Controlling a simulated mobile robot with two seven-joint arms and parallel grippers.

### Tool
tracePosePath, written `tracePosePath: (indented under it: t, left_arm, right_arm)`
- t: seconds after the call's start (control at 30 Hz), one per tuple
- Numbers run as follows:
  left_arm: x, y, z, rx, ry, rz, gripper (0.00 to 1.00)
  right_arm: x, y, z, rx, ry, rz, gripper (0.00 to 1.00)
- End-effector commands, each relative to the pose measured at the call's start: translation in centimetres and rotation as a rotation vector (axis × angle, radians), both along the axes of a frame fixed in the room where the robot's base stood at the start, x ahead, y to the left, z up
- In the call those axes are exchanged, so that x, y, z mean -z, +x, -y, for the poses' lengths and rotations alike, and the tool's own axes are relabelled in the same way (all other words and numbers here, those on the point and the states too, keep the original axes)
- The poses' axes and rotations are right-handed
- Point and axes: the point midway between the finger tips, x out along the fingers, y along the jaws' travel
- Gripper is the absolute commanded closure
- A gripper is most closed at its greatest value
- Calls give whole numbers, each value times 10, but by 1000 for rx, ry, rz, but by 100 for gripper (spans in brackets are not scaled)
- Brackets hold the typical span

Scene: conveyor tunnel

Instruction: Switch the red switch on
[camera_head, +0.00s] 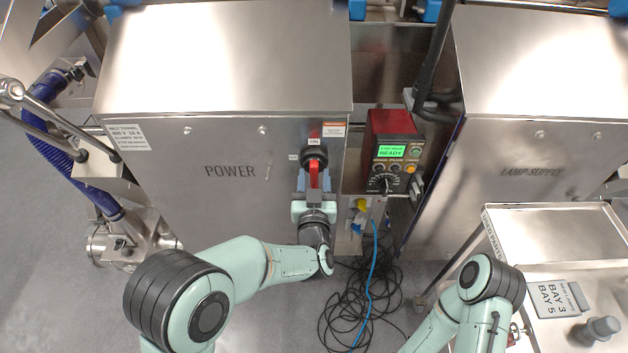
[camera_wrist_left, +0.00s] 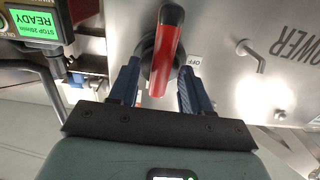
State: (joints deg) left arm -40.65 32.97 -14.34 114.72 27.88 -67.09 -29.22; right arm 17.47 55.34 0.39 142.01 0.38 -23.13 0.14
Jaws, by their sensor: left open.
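The red switch (camera_head: 314,172) is a rotary handle on a black round hub on the front of the steel POWER cabinet. An ON label (camera_head: 314,141) sits above the hub, and a small label is at its left. In the left wrist view the red handle (camera_wrist_left: 166,45) stands out toward the camera, with an OFF label (camera_wrist_left: 194,60) beside it. My left gripper (camera_head: 315,190) is open just below the hub. Its blue fingers (camera_wrist_left: 157,88) lie on either side of the handle, with visible gaps. My right gripper is outside the view.
A red control box (camera_head: 392,150) with a green READY screen stands right of the switch. Black cables and a blue cable (camera_head: 370,285) lie on the floor below. A steel cart (camera_head: 560,235) and the LAMP SUPPLY cabinet (camera_head: 540,120) are at the right.

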Motion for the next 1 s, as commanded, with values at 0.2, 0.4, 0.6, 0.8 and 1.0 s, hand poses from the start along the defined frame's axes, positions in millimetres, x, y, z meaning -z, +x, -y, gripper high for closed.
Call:
tracePosePath:
  t: [0.2,0.4,0.6,0.8,1.0]
  left_arm:
    - [-1,-17,0,1,-2,0,52]
    - [0,-61,1,5,-1,-1,52]
    - [0,-104,0,3,0,-2,52]
    - [0,-128,0,2,0,-1,52]
    - [0,-134,0,0,1,0,52]
  right_arm:
    - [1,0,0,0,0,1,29]
    - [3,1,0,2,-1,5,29]
    - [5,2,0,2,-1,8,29]
    - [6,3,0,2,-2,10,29]
    - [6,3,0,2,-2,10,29]
